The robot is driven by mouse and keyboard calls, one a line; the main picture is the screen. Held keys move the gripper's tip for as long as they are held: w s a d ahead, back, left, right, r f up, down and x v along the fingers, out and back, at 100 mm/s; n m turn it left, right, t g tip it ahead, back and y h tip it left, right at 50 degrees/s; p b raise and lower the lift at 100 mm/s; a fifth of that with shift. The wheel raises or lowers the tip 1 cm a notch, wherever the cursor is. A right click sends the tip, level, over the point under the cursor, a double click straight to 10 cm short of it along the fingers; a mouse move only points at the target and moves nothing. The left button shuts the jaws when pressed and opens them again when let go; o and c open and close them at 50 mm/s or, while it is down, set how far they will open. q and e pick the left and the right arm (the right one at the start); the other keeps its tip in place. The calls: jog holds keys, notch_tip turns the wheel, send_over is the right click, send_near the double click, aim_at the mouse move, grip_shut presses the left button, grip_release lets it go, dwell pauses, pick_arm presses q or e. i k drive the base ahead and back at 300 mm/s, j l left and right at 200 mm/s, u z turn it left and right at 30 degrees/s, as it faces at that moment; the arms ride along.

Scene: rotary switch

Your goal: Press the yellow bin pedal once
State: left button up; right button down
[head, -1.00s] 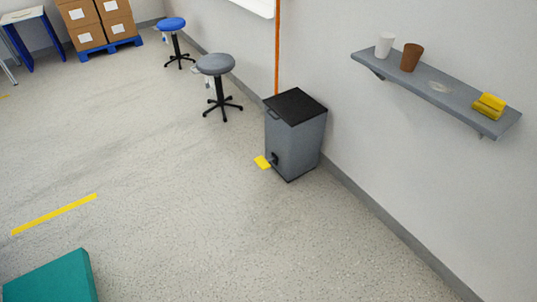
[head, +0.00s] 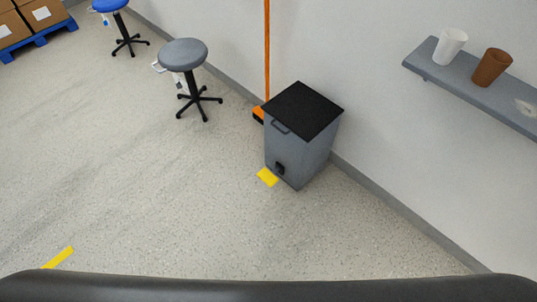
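The grey bin (head: 296,150) with a black lid (head: 304,110) stands on the floor against the wall, right of the picture's middle. Its lid is closed. The yellow pedal (head: 268,177) sticks out low at the bin's front left, close to the floor, beside a small black part (head: 280,168) on the bin's front. Neither of my grippers shows in the head view. A dark curved edge across the bottom of the picture hides the floor nearest me.
A grey stool (head: 184,54) and a blue stool (head: 111,5) stand left of the bin. An orange pole (head: 267,50) rises behind it. A grey wall shelf (head: 475,85) holds a white cup (head: 450,46) and a brown cup (head: 491,67). The floor before the pedal is clear.

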aim_at(270, 178)
jog(key=i+j+z, duration=0.1)
jog(key=i+j, duration=0.25)
jog(key=i+j+z, duration=0.15)
jog(key=i+j, duration=0.2)
jog(key=j, duration=0.15)
jog(key=i+j+z, duration=0.1)
jog(key=i+j, duration=0.2)
jog(key=j, duration=0.2)
